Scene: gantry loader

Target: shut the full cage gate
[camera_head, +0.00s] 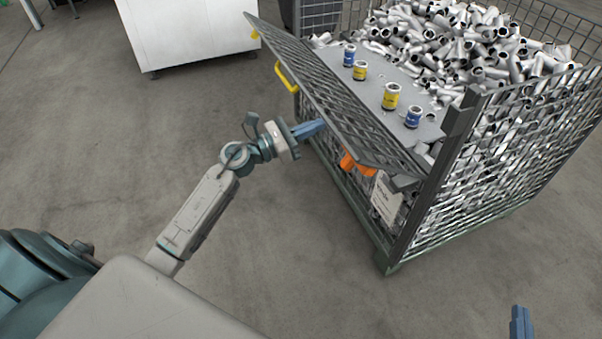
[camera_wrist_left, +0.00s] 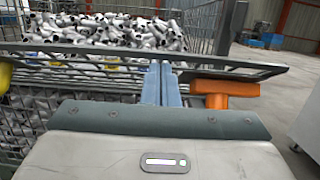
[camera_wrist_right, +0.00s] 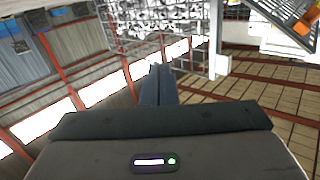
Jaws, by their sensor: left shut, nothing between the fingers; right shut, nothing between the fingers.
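The cage (camera_head: 400,240) is a grey wire-mesh box full of metal pipe fittings. Its mesh gate (camera_head: 335,95) is tilted outward over the front side, not flush with the frame. The gate has a yellow handle (camera_head: 286,77), and an orange latch (camera_head: 352,163) shows below its edge. My left gripper (camera_head: 318,127) is shut and empty, close to the gate's outer side; contact is unclear. In the left wrist view its fingers (camera_wrist_left: 161,84) point at the mesh, beside the orange latch (camera_wrist_left: 222,92). My right gripper (camera_head: 520,322) is shut and empty, low in front of the cage.
A grey sheet (camera_head: 373,90) inside the cage carries several blue and yellow cans (camera_head: 391,96). A white label (camera_head: 386,203) hangs on the cage front. A white cabinet (camera_head: 185,30) stands behind to the left. The floor in front is clear.

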